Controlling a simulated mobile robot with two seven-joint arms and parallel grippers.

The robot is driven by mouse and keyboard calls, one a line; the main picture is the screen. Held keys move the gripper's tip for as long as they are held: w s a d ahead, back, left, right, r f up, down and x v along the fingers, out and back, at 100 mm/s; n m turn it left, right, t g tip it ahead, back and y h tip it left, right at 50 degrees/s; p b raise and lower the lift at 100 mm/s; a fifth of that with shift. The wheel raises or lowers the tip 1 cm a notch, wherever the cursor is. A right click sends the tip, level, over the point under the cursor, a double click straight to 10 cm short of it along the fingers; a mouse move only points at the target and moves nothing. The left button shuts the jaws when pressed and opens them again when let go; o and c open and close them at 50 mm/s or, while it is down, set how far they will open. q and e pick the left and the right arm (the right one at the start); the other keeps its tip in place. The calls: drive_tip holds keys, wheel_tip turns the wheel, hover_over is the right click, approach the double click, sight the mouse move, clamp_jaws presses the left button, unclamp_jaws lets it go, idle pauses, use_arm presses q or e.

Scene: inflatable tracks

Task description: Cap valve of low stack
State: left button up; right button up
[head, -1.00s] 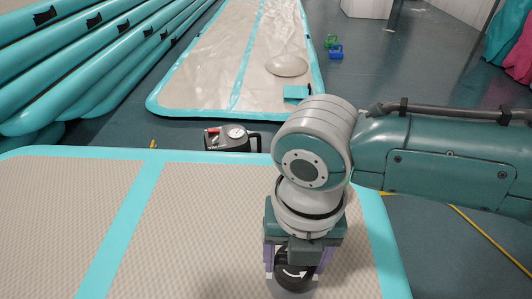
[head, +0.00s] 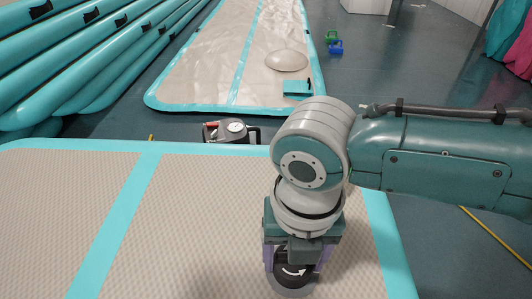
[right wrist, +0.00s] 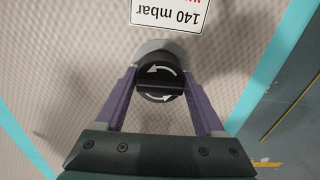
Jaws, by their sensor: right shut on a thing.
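The near inflatable track (head: 200,230), the top of the low stack, has a beige textured face with turquoise bands. My right gripper (head: 294,268) points down over its right part. It is shut on a round black valve cap (right wrist: 160,80) with white curved arrows, which also shows in the head view (head: 293,272). In the right wrist view the purple fingers hold the cap from both sides. A grey round base (right wrist: 150,48) shows around and behind the cap. The cap hides what is under it, so I cannot tell how it seats. My left gripper is not in view.
A white "140 mbar" label (right wrist: 170,12) lies beside the cap. A pump with a gauge (head: 230,131) stands behind the near track. Another flat track (head: 200,60) lies beyond, with a beige dome (head: 286,61). Turquoise tracks (head: 70,60) are piled at the left.

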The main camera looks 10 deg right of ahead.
drive_tip(key=n, duration=0.3)
drive_tip(key=shift+n, duration=0.9)
drive_tip(key=n+b, duration=0.1)
drive_tip(key=n, duration=0.2)
drive_tip(key=shift+n, duration=1.1)
